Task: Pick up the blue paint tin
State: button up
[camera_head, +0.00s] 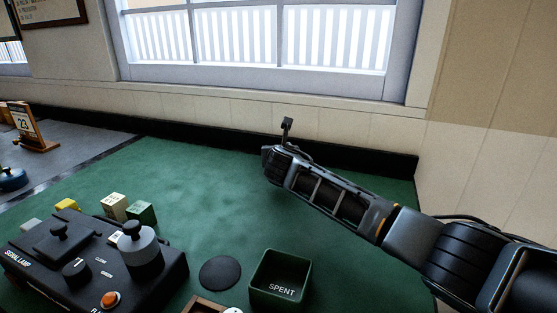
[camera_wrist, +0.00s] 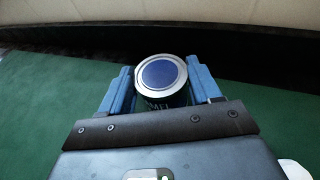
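In the head view my gripper (camera_head: 272,163) is over the far part of the green mat (camera_head: 215,165), and I cannot make out the tin there. I cannot tell whether the tin's base touches the mat.
A black control box (camera_head: 60,260) with knobs stands at the front left, with small blocks (camera_head: 115,206) behind it. A green "SPENT" tray (camera_head: 280,277) and a dark round disc (camera_head: 220,273) lie in front. A dark ledge (camera_head: 350,160) and wall bound the back.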

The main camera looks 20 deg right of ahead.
jog(key=c, duration=0.7)
jog(key=shift+o, duration=0.2)
